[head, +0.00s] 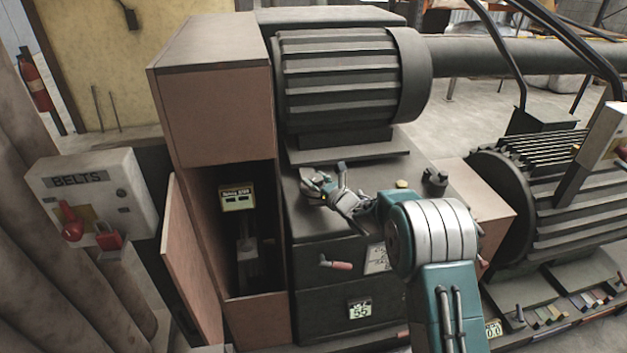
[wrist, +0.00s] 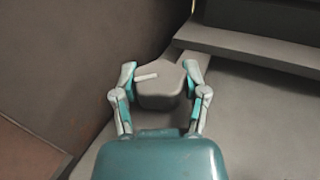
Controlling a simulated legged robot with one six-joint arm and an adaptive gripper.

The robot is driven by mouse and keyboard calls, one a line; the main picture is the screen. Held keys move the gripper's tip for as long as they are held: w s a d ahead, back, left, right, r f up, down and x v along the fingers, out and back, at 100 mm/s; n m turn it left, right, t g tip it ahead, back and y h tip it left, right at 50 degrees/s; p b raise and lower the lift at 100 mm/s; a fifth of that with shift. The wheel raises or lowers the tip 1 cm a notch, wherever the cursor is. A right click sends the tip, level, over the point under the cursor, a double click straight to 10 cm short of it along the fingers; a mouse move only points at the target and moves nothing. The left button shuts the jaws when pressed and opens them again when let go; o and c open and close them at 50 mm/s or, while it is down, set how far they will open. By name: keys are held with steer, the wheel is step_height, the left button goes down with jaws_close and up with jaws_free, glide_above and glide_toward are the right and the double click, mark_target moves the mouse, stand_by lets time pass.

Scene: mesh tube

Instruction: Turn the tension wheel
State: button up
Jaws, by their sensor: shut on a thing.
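The tension wheel (wrist: 160,92) is a dark grey, lobed knob with a white mark on its top, seen in the middle of the wrist view. My gripper (wrist: 160,74) has one finger on each side of it and is shut on it. In the head view, my gripper (head: 325,188) is at the top of the dark cabinet (head: 312,256), in front of the large ribbed motor (head: 340,85). There the wheel is mostly hidden by the fingers.
A yellow button (head: 403,184) and a black knob (head: 435,177) sit on the cabinet top, right of my gripper. A red-handled lever (head: 337,265) is on its front. An open brown door (head: 190,258) and a BELTS box (head: 95,200) stand left. A second ribbed motor (head: 570,205) is right.

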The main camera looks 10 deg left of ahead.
steer(key=shift+d+f+m+t+h, duration=0.1)
steer(key=shift+f+m+t+h, duration=0.05)
steer(key=shift+m+t+h, duration=0.45)
steer(key=shift+d+f+m+t+h, duration=0.1)
steer(key=shift+f+m+t+h, duration=0.05)
steer(key=shift+m+t+h, duration=0.45)
steer(key=shift+h, duration=0.3)
steer(key=o, duration=1.2)
steer(key=shift+s, duration=0.1)
steer(key=shift+c, duration=0.2)
steer(key=shift+r, duration=0.15)
steer(key=shift+a, duration=0.1)
steer(key=shift+s, duration=0.1)
steer(key=v, duration=1.1)
steer(key=shift+s+d, duration=0.25)
